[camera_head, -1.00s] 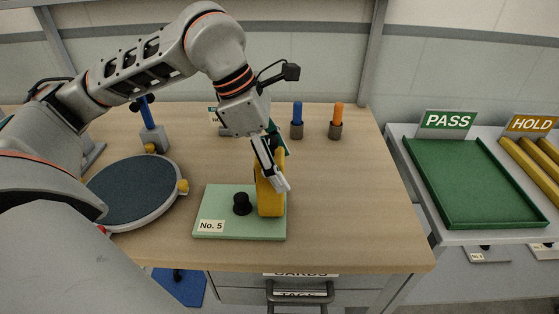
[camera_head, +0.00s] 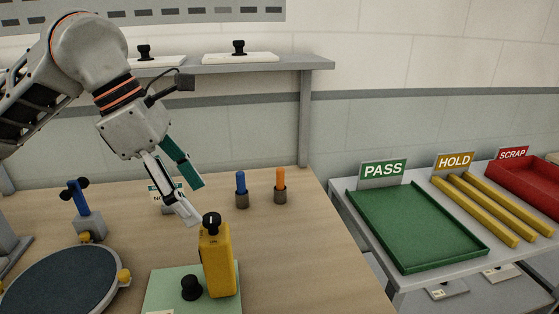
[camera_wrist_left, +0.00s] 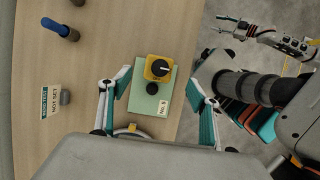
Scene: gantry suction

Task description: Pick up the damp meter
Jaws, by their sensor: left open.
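The yellow damp meter (camera_head: 217,260), with a black dial on top, stands upright on a pale green plate (camera_head: 165,280). A short black knob (camera_head: 191,287) stands beside it. In the left wrist view, the meter (camera_wrist_left: 159,68) is seen from above, dial up. My left gripper (camera_head: 190,198) is open and empty, above and behind the meter's top in the head view. In the left wrist view, its fingers (camera_wrist_left: 165,95) spread on either side of the plate, apart from the meter.
A blue-topped post (camera_head: 241,190) and an orange-topped post (camera_head: 280,187) stand behind. A round dark turntable (camera_head: 65,283) is at left. A green PASS tray (camera_head: 415,230), yellow HOLD bars (camera_head: 480,208) and a red SCRAP tray (camera_head: 525,185) are at right. Tabletop right of the meter is clear.

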